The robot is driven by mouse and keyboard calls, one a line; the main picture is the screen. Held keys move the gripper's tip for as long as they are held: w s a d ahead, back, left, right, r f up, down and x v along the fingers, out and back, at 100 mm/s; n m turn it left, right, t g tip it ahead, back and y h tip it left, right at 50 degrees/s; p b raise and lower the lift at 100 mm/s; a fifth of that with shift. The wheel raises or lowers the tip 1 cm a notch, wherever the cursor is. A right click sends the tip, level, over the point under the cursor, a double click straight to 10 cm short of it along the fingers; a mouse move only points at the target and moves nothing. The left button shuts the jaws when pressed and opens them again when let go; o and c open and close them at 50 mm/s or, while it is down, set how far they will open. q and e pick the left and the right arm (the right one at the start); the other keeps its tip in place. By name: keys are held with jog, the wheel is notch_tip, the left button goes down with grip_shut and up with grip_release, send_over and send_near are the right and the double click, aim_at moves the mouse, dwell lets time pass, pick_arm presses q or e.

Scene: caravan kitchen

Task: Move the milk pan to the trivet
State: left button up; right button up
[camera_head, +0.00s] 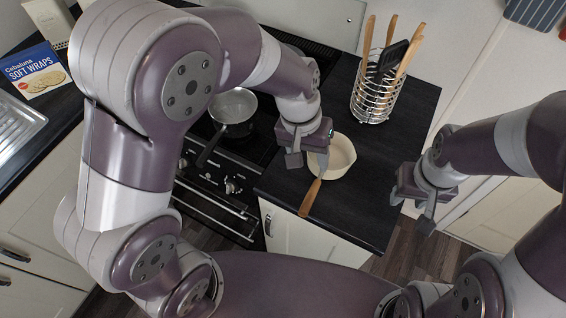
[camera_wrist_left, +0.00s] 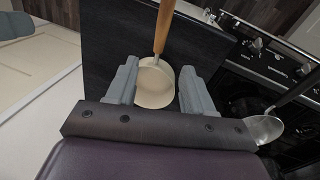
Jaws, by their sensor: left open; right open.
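My right gripper (camera_head: 412,208) is open and empty, right of the worktop. I cannot make out a trivet.
A wire utensil holder (camera_head: 372,100) with wooden-handled tools stands at the back of the worktop (camera_head: 345,215). The worktop right of the cream pan is clear. A soft wraps box (camera_head: 36,72) stands at far left near a sink drainer (camera_head: 15,128).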

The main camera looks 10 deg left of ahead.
pick_arm(q)
jog(key=s+a+n+t+y, duration=0.1)
jog(key=s+a, duration=0.1)
jog(key=a, duration=0.6)
jog(key=s+a+y, duration=0.1)
jog(key=s+a, duration=0.2)
jog(key=a, duration=0.5)
jog(key=shift+f+n+t, duration=0.4)
